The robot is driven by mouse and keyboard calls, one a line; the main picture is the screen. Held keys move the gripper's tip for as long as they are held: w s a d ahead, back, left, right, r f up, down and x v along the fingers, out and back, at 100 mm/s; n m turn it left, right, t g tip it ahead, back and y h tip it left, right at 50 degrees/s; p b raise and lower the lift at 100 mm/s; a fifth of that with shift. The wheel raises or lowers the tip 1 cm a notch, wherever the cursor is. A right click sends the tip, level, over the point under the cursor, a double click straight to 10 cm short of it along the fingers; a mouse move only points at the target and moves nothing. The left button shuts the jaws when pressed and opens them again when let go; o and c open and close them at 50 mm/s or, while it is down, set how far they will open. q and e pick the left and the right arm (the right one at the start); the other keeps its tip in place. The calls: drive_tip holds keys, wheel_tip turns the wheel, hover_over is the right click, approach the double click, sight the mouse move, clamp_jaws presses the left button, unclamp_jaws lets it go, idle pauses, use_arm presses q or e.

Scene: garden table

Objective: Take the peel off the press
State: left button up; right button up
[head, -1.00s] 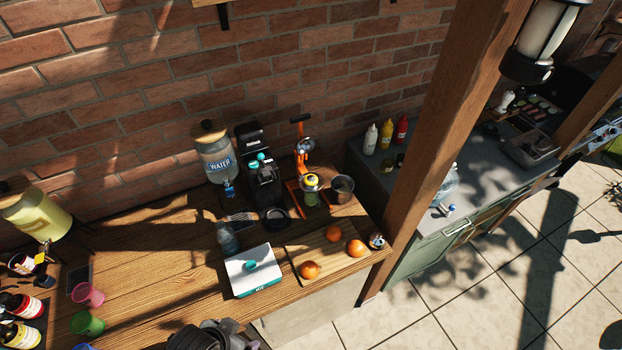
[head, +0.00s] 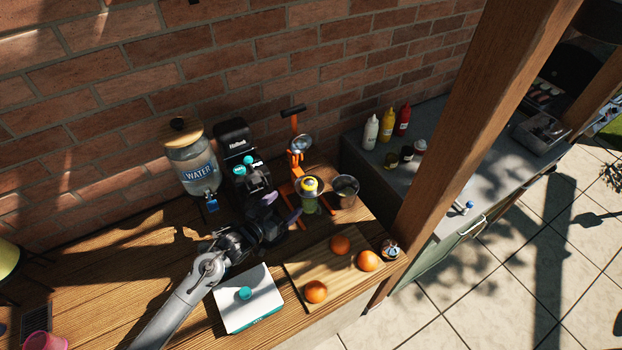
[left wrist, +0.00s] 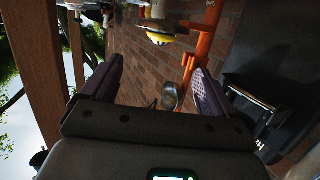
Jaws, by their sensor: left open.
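The orange press (head: 296,158) stands on the wooden table near the brick wall, and its frame also shows in the left wrist view (left wrist: 203,45). A yellow peel (head: 309,184) sits in the press's cup, above a greenish glass (head: 309,204). In the left wrist view the peel (left wrist: 162,39) is beyond the fingertips, near the top. My left gripper (head: 281,207) is open and empty, just left of and in front of the press, with its purple fingers pointing toward it. It appears apart from the peel. My right gripper is not in view.
A black coffee machine (head: 240,160) stands close left of the press, and a metal pot (head: 345,190) close right. In front lie a board (head: 330,283) with oranges and a white box (head: 250,311). A water dispenser (head: 192,165) stands further left.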

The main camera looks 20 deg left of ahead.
sight(304, 186)
use_arm(q)
drive_tip(key=shift+t+h, duration=0.3)
drive_tip(key=shift+h, duration=0.1)
drive_tip(key=b+x, duration=0.1)
drive_tip(key=x, duration=0.1)
drive_tip(key=b+x, duration=0.2)
drive_tip(key=a+b+x, duration=0.1)
drive_tip(key=x, duration=0.1)
drive_tip(key=shift+w+f, duration=0.1)
drive_tip(key=shift+w, duration=0.1)
drive_tip(key=shift+w+d+b, duration=0.15)
drive_tip(key=shift+w+b, duration=0.25)
drive_tip(key=shift+b, duration=0.05)
drive_tip(key=shift+w+d+f+b, duration=0.25)
drive_tip(key=shift+w+b, duration=0.15)
drive_tip(key=shift+b, duration=0.3)
drive_tip(key=b+x, duration=0.1)
drive_tip(key=b, duration=0.1)
drive_tip(key=b+x, duration=0.1)
drive_tip(key=x, duration=0.1)
drive_tip(key=shift+w+f+b, duration=0.1)
drive_tip(key=shift+f+b, duration=0.15)
drive_tip(key=shift+b, duration=0.1)
drive_tip(key=shift+w+d+r+b, duration=0.1)
drive_tip(key=shift+w+d+b, duration=0.15)
drive_tip(key=shift+w, duration=0.25)
